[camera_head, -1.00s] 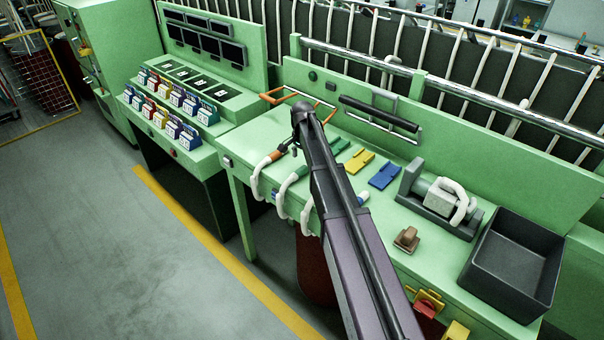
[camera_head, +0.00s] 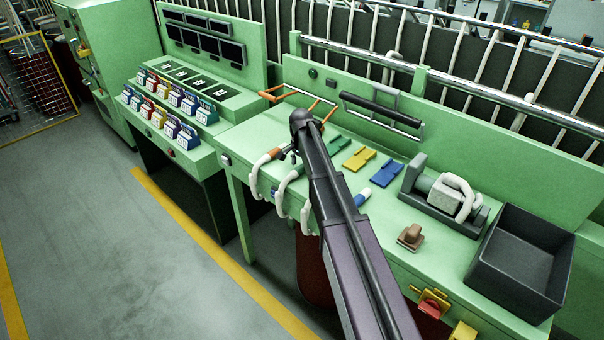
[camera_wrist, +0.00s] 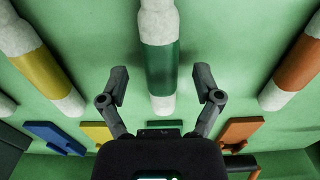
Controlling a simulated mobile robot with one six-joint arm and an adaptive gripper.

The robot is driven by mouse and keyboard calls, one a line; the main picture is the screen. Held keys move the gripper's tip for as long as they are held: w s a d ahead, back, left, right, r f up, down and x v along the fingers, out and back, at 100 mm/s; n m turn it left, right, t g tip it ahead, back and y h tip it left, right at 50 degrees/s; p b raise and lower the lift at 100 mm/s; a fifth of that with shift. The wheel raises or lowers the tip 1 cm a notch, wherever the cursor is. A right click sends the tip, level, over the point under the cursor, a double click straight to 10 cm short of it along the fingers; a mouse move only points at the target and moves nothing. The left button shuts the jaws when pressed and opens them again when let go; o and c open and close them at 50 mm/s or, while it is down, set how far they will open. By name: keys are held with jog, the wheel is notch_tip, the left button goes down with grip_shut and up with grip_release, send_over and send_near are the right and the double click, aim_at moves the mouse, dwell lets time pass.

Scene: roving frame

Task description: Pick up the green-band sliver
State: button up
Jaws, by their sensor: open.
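The green-band sliver (camera_wrist: 161,45) is a white, rough rope with a dark green band, lying on the pale green bench. In the wrist view its end lies between my two fingertips, with a gap on each side. My gripper (camera_wrist: 161,82) is open and empty. In the head view my gripper (camera_head: 291,152) is small and partly hidden by my arm, above the bench's left part. The green-band sliver's white tail (camera_head: 287,183) hangs over the front edge there; its band is largely hidden.
An orange-band sliver (camera_wrist: 300,66) lies to the right and a yellow-band sliver (camera_wrist: 44,70) to the left in the wrist view. Behind are yellow (camera_head: 359,159) and blue (camera_head: 387,173) blocks. A machine (camera_head: 443,195) and black bin (camera_head: 518,262) stand further right.

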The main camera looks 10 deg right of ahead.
jog(key=shift+f, duration=0.45)
dwell(0.3)
jog(key=c, duration=1.1)
